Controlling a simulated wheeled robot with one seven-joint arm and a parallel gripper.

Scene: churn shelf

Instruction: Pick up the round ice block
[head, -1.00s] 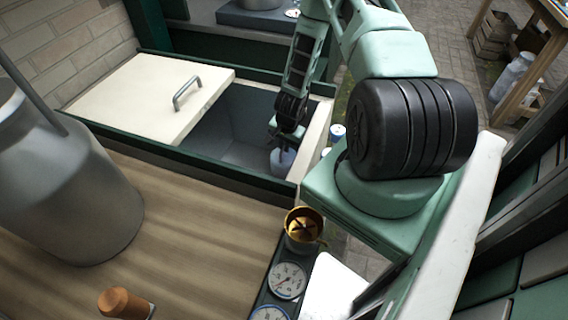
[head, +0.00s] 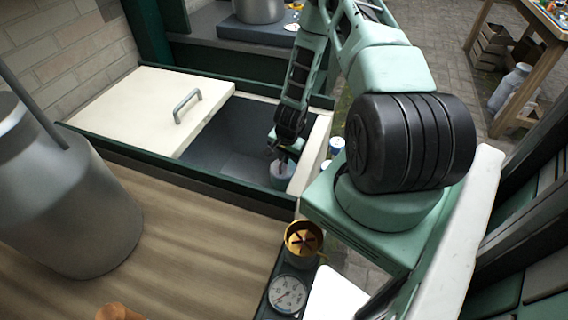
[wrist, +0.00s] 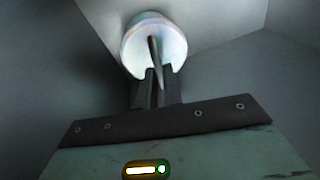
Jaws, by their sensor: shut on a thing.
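The round ice block (wrist: 140,30) is a pale, whitish disc-shaped block. In the wrist view it sits at the tips of my gripper (wrist: 157,72), whose dark fingers are shut on it. In the head view the block (head: 283,178) shows as a pale blue-grey round shape below my gripper (head: 284,152), inside the open part of the chest near its right wall. The fingertips are small and partly hidden there. I cannot tell whether the block touches the chest floor.
The grey-lined chest (head: 308,160) has narrow walls close to my gripper. A cream lid (head: 140,100) with a metal handle covers its left part. A large milk churn (head: 60,190) stands on the wooden counter (head: 190,235). A brass cup (head: 303,238) and a gauge (head: 288,294) are near the front.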

